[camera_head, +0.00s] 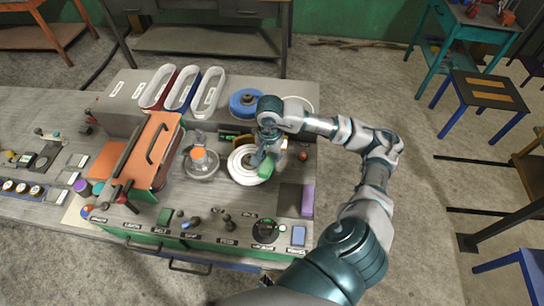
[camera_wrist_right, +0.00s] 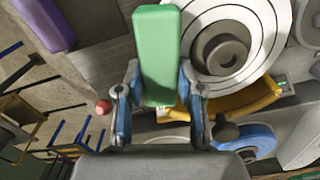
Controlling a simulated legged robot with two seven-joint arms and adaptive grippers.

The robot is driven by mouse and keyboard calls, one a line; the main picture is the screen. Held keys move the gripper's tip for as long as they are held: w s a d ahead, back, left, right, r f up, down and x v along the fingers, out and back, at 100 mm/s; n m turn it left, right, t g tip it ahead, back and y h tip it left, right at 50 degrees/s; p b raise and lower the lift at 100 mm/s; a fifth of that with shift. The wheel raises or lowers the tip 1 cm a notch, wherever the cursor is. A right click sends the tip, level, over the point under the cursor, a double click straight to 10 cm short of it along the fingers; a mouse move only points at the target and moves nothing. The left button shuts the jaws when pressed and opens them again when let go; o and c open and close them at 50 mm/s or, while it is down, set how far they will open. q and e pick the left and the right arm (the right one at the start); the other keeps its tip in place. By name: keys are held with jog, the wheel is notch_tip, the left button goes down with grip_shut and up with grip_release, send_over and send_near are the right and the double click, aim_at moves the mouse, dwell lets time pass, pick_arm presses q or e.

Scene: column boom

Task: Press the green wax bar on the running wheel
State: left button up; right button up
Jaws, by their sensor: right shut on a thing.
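My right gripper (camera_head: 261,158) is shut on the green wax bar (camera_head: 266,169), over the right part of the white wheel (camera_head: 240,174). In the right wrist view the green bar (camera_wrist_right: 158,45) stands out from between the two fingers (camera_wrist_right: 158,82). There the ringed white wheel (camera_wrist_right: 256,22), with its dark hub, lies just right of the bar. The bar's edge overlaps the wheel's rim in the picture; I cannot tell whether they touch. Whether the wheel is turning does not show. My left gripper is not in view.
A purple bar (camera_head: 308,199) lies right of the wheel, and a blue wheel (camera_head: 243,104) stands behind it. Knobs and labels line the front panel. Several bins (camera_head: 183,88) stand behind.

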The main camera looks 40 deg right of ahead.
jog(key=shift+a+r, duration=0.2)
jog(key=shift+a, duration=0.4)
jog(key=shift+d+f, duration=0.15)
jog(key=shift+d, duration=0.45)
jog(key=shift+d+f, duration=0.1)
jog(key=shift+a, duration=0.55)
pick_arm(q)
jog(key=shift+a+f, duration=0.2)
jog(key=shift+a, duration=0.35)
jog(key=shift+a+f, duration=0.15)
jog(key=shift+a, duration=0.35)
pick_arm(e)
jog(key=shift+d, duration=0.2)
